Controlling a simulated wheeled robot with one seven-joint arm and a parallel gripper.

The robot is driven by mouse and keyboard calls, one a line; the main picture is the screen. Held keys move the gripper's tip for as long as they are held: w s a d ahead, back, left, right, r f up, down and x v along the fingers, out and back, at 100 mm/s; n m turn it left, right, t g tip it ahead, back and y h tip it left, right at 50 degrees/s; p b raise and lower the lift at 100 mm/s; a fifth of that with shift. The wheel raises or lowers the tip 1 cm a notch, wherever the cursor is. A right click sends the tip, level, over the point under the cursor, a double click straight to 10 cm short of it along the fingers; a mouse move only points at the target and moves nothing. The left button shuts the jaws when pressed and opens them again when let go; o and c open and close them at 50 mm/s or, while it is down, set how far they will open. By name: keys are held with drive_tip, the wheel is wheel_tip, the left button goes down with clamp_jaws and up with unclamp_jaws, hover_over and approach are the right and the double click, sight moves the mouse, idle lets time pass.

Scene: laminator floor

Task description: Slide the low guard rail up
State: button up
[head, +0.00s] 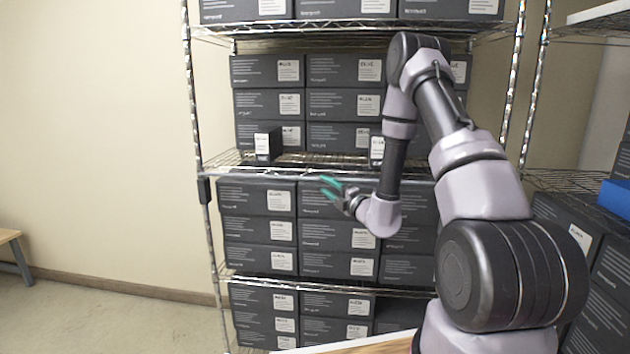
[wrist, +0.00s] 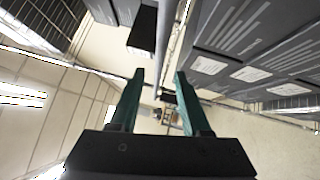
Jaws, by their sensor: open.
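The low guard rail (head: 260,178) is a thin metal bar across the front of the rack, at about the height of the middle shelf's front edge. A black block (head: 204,190) sits on the left post at its left end. My gripper (head: 329,187) is in front of the rack, with its green fingers open and pointing left, close to the rail. In the wrist view, the open fingers (wrist: 156,76) have nothing visibly clamped between them. A thin bar passes behind them there. I cannot tell whether the fingers touch the rail. My arm hides the rail's right part.
Dark labelled boxes (head: 258,232) fill the shelves above and below the rail. Two small dark boxes, one on the left (head: 268,145), stand at the middle shelf's front. Another rack (head: 570,180) is on the right. The floor left of the rack is clear, with a wooden bench (head: 12,240) beyond.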

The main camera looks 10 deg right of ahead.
sight(317, 180)
drive_tip(key=x, duration=0.6)
drive_tip(key=shift+w+a+r, duration=0.1)
drive_tip(key=shift+w, duration=0.05)
drive_tip(key=shift+c, duration=0.4)
clamp_jaws()
idle(0.9)
